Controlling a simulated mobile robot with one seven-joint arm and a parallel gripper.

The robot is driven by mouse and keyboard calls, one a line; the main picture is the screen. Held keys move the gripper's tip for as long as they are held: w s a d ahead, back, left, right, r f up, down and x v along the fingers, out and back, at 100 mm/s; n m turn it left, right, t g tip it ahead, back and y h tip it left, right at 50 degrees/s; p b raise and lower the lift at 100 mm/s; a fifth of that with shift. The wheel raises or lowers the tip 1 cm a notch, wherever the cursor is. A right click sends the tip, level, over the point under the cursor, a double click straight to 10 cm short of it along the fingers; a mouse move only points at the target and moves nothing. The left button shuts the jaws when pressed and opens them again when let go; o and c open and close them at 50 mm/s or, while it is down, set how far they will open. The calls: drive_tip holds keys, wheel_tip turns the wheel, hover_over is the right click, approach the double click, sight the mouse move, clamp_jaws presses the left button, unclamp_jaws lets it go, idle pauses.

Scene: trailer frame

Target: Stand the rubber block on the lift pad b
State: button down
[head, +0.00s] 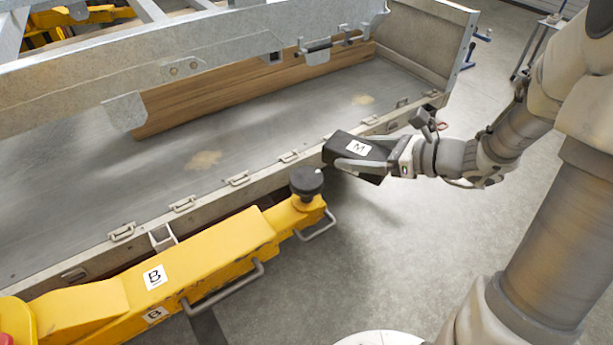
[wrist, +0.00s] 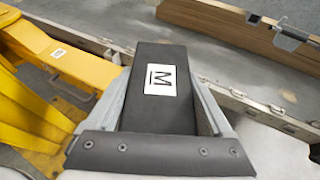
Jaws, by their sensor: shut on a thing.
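The rubber block (head: 343,146) is black with a white label marked M, and my gripper (head: 365,161) is shut on it. In the wrist view the block (wrist: 160,110) lies between the two fingers of my gripper (wrist: 160,105). The block is in the air beside the trailer's near edge. The lift pad b (head: 306,181) is a round black pad on the end of a yellow lift arm (head: 215,245) labelled B. The pad's top is bare. The block is to the right of the pad in the head view, apart from it. The pad does not show clearly in the wrist view.
The trailer bed (head: 130,170) with its raised metal side rail (head: 200,60) lies behind the lift arm. Latches line its near edge. A grey handle (head: 318,225) sticks out beside the pad. The concrete floor (head: 370,265) is open at front right.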

drive_tip(key=shift+s+a+r, duration=0.2)
drive_tip(key=shift+r, duration=0.2)
drive_tip(key=shift+a, duration=0.25)
drive_tip(key=b, duration=0.2)
hover_over(306, 177)
wheel_tip(306, 177, down, 7)
drive_tip(key=shift+r, duration=0.2)
drive_tip(key=shift+f, duration=2)
drive_tip(key=shift+f+b, duration=0.2)
drive_tip(key=shift+b, duration=0.15)
unclamp_jaws()
